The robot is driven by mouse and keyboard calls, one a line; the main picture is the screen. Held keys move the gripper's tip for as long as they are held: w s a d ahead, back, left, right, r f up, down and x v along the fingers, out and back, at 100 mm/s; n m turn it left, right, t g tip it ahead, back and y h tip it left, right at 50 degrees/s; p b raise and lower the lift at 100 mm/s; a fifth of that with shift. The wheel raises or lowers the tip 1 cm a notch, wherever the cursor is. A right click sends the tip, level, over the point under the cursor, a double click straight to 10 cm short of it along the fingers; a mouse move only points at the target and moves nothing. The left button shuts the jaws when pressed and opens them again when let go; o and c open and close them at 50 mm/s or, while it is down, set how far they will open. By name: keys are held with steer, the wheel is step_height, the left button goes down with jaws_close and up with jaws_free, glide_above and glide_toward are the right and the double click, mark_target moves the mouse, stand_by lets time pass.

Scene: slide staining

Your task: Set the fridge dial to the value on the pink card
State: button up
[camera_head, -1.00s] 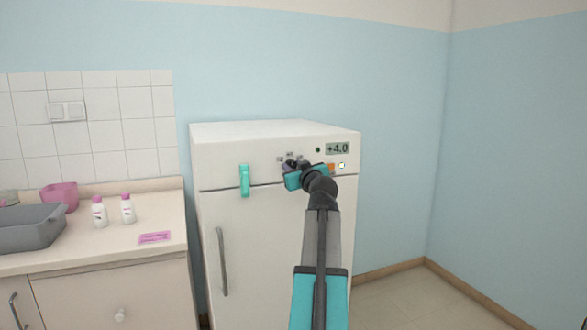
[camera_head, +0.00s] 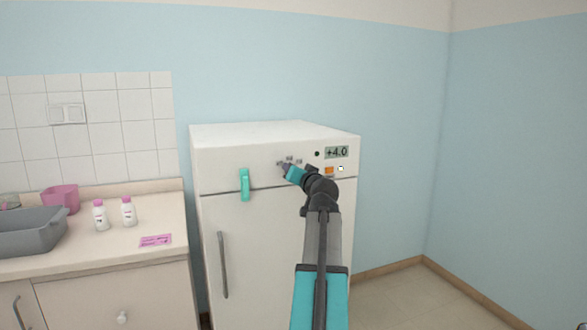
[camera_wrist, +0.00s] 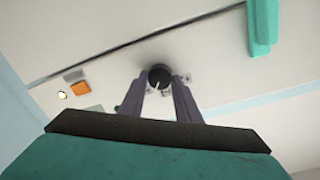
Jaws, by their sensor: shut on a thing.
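The white fridge (camera_head: 225,157) has a display (camera_head: 337,152) reading +4.0 on its upper panel. My gripper (camera_head: 283,167) is at that panel, left of the display. In the wrist view its two grey fingers (camera_wrist: 158,86) are shut around the black round dial (camera_wrist: 159,76), one on each side. A white pointer mark shows on the dial. The dial is hidden behind my gripper in the head view. The pink card (camera_head: 156,240) lies flat on the counter at the left; its writing is too small to read.
An orange switch (camera_head: 329,170) and a white round button (camera_head: 341,168) sit right of the dial. Two white bottles, a pink container (camera_head: 62,197) and a grey basin (camera_head: 32,232) stand on the counter (camera_head: 115,255).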

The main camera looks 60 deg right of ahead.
steer(key=m+p, duration=0.2)
steer(key=m, duration=0.2)
steer(key=shift+d, duration=0.1)
stand_by(0.3)
steer(key=o, duration=1.1)
steer(key=shift+c, duration=0.2)
steer(key=shift+s, duration=0.1)
steer(key=v, duration=1.3)
steer(key=shift+s+a+b, duration=0.2)
steer(key=shift+s+b, duration=0.1)
steer(key=shift+b, duration=0.15)
